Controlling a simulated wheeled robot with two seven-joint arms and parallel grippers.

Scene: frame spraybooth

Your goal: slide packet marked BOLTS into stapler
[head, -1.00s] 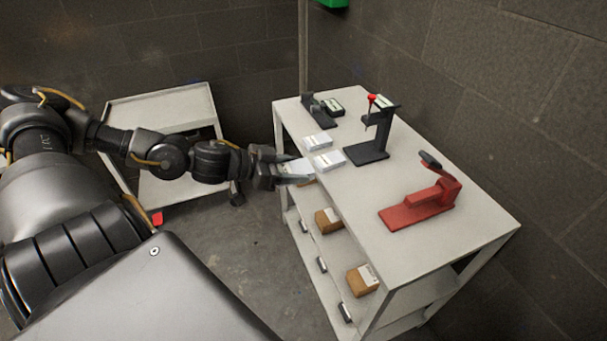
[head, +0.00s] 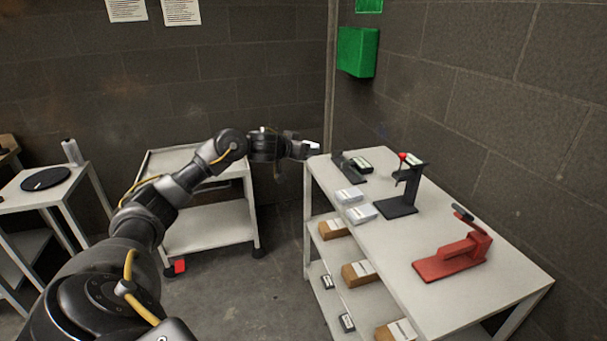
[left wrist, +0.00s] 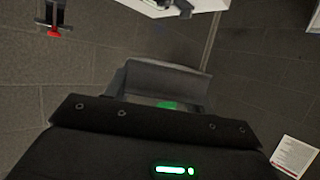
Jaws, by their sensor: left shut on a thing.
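My left gripper (head: 306,148) is shut on a white packet (head: 313,146) at the far left corner of the white table, in the head view. The print on the packet is too small to read. Three devices stand on the table: a low black one (head: 345,163) at the back, a black upright one with a red knob (head: 398,206) in the middle, and a red one with a black handle (head: 450,258) at the front right. I cannot tell which is the stapler. The held packet is apart from all three. My right gripper is not in view.
Two white packets (head: 350,195) (head: 361,214) lie near the table's left edge. Brown boxes (head: 357,272) stand on the shelf below. An empty white cart (head: 205,225) stands to the left. A green box (head: 357,52) hangs on the wall.

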